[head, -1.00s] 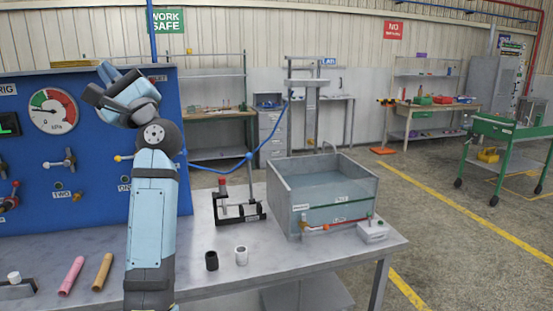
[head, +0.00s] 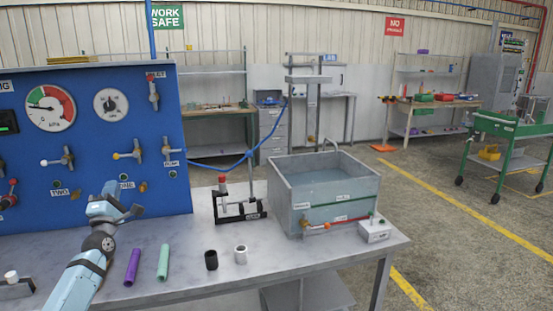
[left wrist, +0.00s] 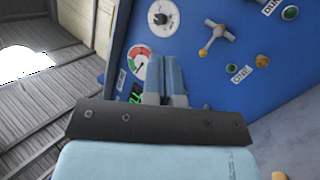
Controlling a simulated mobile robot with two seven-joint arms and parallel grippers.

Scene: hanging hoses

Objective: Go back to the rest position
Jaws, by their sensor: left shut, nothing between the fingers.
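My left gripper (head: 128,210) is in front of the lower part of the blue rig panel (head: 60,130), above the grey bench (head: 200,262). It also shows in the left wrist view (left wrist: 165,76), where its two pale blue fingers are side by side, shut, with nothing held. They point toward the panel in that view. I cannot tell the gap between fingertips and panel. My left arm comes in from the lower left and covers part of the bench. My right gripper is in neither view.
A purple tube (head: 132,266) and a green tube (head: 163,262) lie right of my left arm. Black (head: 211,260) and white (head: 241,255) fittings stand nearby. A blue hose (head: 225,167) hangs toward the back.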

